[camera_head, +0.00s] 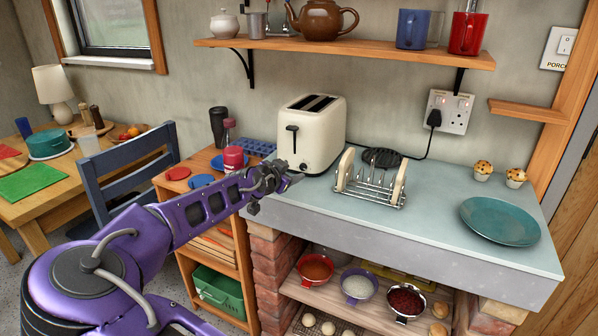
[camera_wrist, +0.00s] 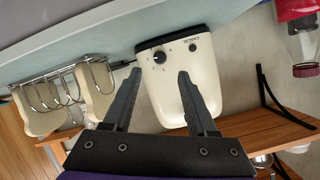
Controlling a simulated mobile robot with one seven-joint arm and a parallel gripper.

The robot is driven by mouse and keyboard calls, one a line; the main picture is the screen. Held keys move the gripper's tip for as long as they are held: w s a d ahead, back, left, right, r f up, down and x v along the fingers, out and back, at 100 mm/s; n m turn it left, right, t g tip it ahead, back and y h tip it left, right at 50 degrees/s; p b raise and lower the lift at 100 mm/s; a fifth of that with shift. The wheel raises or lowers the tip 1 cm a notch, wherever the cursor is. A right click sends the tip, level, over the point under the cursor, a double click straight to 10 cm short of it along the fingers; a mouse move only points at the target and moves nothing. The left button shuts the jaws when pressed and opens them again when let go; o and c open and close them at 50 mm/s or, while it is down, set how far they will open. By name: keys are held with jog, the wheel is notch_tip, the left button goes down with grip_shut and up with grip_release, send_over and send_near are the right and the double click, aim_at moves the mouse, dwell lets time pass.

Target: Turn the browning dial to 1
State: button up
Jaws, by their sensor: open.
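The cream toaster (camera_head: 322,128) stands on the pale counter, with its slots up and its dark lever on the end face. In the wrist view the toaster (camera_wrist: 180,90) appears upside down. Its round black browning dial (camera_wrist: 160,57) shows between and just beyond my fingertips, with a small CANCEL button (camera_wrist: 193,47) beside it. The dial's numbers are too small to read. My gripper (camera_wrist: 159,74) is open, one finger on each side of the dial, and nothing is between the fingers. In the head view my gripper (camera_head: 292,178) is low by the toaster's end face.
A wire toast rack (camera_head: 370,184) with toast stands close to the toaster's right; it also shows in the wrist view (camera_wrist: 66,88). A red-lidded jar (camera_head: 234,158) stands on the wooden unit at left. A shelf (camera_head: 345,52) runs above. A teal plate (camera_head: 500,221) lies at right.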

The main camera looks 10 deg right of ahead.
aim_at(302, 168)
jog(key=x, duration=0.6)
jog(key=shift+w+d+f, duration=0.1)
jog(key=shift+w+f, duration=0.05)
jog(key=shift+w, duration=0.1)
grip_shut()
